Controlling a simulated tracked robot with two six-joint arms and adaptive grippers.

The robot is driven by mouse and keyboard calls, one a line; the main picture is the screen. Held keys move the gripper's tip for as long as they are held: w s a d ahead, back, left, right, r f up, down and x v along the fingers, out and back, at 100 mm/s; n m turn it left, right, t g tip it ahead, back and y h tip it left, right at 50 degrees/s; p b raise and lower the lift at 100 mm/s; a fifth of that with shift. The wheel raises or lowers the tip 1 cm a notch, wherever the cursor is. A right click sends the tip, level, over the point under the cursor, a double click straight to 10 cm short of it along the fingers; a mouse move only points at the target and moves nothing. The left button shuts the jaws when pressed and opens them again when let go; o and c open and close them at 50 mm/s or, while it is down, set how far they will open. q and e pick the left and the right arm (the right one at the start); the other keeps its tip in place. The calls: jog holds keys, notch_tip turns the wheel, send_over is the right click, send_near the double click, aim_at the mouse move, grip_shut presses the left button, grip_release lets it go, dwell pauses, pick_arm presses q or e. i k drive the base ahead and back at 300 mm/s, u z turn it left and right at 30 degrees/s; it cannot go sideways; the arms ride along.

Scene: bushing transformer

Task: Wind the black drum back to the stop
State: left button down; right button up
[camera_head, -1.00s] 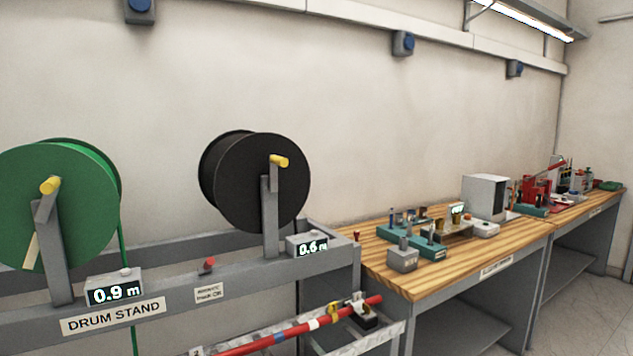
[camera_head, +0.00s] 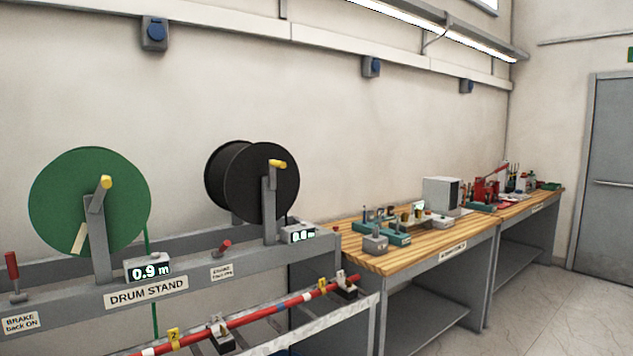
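The black drum (camera_head: 272,183) sits on the right side of the grey drum stand (camera_head: 190,256). Its yellow crank handle (camera_head: 278,164) is at the top of a grey arm in front of the drum face. A small display (camera_head: 298,233) stands below it to the right; its reading is too small to tell for sure. A red brake lever (camera_head: 221,246) is on the stand rail to the drum's left, above a label. Neither of my grippers shows in the view.
A green drum (camera_head: 88,203) with a yellow handle stands at left, its display (camera_head: 148,269) reading 0.9 m. Another red lever (camera_head: 12,273) is at far left. A red cable (camera_head: 262,314) lies on a rack in front. A wooden workbench (camera_head: 400,256) with tools stands right.

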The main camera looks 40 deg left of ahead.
aim_at(233, 172)
jog(key=z, duration=0.3)
jog(key=i, duration=1.55)
jog(key=u, duration=0.9)
jog(key=i, duration=1.35)
jog(key=u, duration=1.3)
jog(key=i, duration=0.9)
jog(key=u, duration=0.5)
jog(key=k, duration=0.8)
jog(key=u, duration=0.2)
jog(key=i, duration=0.6)
jog(key=u, duration=0.05)
